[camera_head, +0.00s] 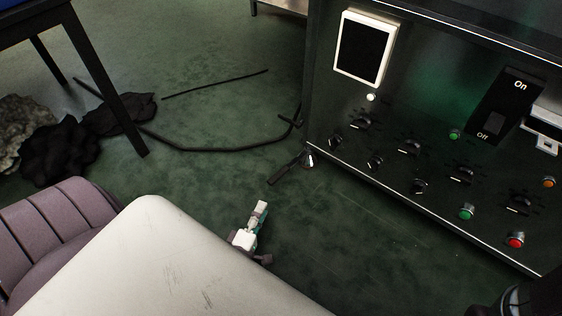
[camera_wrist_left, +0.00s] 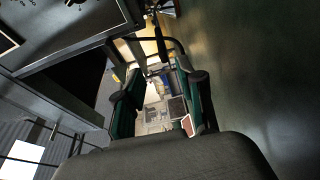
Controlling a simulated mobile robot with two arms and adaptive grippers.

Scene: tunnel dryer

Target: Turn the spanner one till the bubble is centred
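A dark spanner (camera_head: 285,172) lies low at the near lower corner of the machine, beside a small silver foot (camera_head: 309,159). A dark bar (camera_wrist_left: 160,45), which looks like the same spanner, shows beyond the fingertips in the left wrist view. My left gripper (camera_head: 260,212) is near the floor in the head view, lower left of the spanner and apart from it. In the left wrist view, the green-sided fingers of this gripper (camera_wrist_left: 155,72) stand apart with nothing gripped between them. I cannot make out the bubble.
The machine's panel (camera_head: 410,120) carries a dark screen (camera_head: 362,48), several knobs and buttons, and an On/Off switch (camera_head: 506,105). A black hose (camera_head: 215,149) lies on the green floor. Dark heaps (camera_head: 58,150) and a table leg (camera_head: 108,90) are at left.

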